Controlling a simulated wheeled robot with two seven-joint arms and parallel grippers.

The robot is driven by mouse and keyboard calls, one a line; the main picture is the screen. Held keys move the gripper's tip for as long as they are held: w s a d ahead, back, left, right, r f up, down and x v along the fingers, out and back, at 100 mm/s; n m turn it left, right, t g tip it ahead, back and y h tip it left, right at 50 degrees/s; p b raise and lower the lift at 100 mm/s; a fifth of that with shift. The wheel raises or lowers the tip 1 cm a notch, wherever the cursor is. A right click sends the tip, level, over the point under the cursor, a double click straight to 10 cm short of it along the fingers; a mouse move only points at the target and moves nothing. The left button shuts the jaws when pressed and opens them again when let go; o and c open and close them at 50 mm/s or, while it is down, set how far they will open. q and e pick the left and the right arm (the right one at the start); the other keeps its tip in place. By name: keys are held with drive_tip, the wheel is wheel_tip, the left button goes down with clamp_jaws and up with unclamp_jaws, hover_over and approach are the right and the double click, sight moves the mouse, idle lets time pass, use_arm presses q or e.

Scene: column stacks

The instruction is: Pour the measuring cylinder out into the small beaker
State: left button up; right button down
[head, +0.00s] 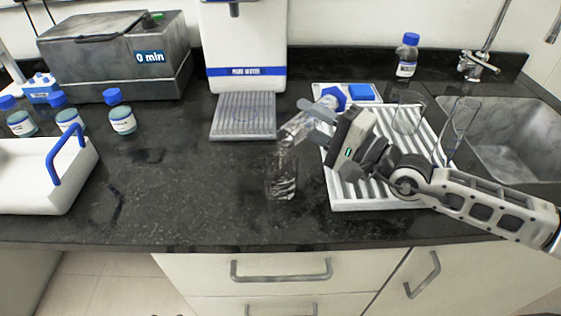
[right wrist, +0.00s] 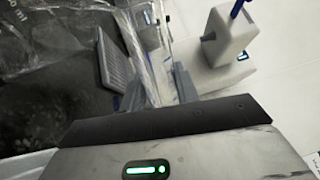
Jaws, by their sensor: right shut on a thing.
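The measuring cylinder (head: 299,126), clear with a blue foot (head: 333,98), is steeply tilted. Its mouth points down and left, just above the small beaker (head: 281,178). The beaker is clear glass and stands upright on the dark counter. My right gripper (head: 315,120) is shut on the cylinder's body. The right wrist view shows the clear cylinder (right wrist: 152,50) between its fingers. I cannot tell whether liquid is flowing or how much is in the beaker. My left gripper is not in view.
A white ribbed drying rack (head: 370,205) with glassware lies under my right arm, beside a sink (head: 515,135). A water dispenser (head: 245,45) stands behind. Blue-capped bottles (head: 122,118) and a white tray (head: 40,190) are at left. The counter left of the beaker is clear.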

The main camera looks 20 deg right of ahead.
drive_tip(key=shift+w+d, duration=0.1)
idle(0.4)
drive_tip(key=shift+r+n, duration=0.2)
drive_tip(key=shift+n, duration=0.5)
drive_tip(key=shift+r+n+b, duration=0.3)
drive_tip(key=shift+r+n, duration=0.05)
drive_tip(key=shift+n, duration=0.25)
